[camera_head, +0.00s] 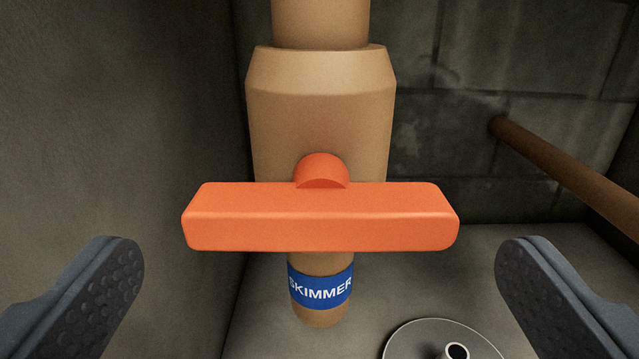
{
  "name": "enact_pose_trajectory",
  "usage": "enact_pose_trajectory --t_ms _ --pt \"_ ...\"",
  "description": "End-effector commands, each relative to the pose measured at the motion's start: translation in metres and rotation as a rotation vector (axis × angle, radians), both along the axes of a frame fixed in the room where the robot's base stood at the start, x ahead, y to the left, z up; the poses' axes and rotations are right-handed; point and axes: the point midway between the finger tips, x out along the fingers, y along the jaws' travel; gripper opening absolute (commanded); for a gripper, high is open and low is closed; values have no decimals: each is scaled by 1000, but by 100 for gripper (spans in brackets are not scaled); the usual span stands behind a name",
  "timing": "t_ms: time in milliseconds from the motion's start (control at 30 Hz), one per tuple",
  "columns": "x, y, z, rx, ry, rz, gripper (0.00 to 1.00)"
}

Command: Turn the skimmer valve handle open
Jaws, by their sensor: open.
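The skimmer valve handle (320,218) is an orange bar in the middle of the view. It lies level, crosswise to the upright tan pipe. A round orange hub joins it to the tan valve body (320,110) behind. A blue label (321,287) reading SKIMMER wraps the pipe just below the handle. My gripper (320,262) is open and empty. Its dark, dimpled fingers stand wide apart at the lower left and lower right. They are a little lower in the picture than the handle's ends, and I see no contact.
A grey concrete wall (120,120) rises close on the left. A block wall (450,160) stands behind. A brown pipe (570,170) slants along the right side. A grey disc (420,340) with a dark-holed white stub lies on the floor at lower right.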

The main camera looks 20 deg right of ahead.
Motion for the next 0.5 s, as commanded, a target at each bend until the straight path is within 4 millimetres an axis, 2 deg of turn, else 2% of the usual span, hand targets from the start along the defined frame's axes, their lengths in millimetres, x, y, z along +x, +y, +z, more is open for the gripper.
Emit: enact_pose_trajectory --t_ms 200,500 --pt "17 -6 -1 1 0 -1 100" --pt "22 -7 0 1 1 -1 100"
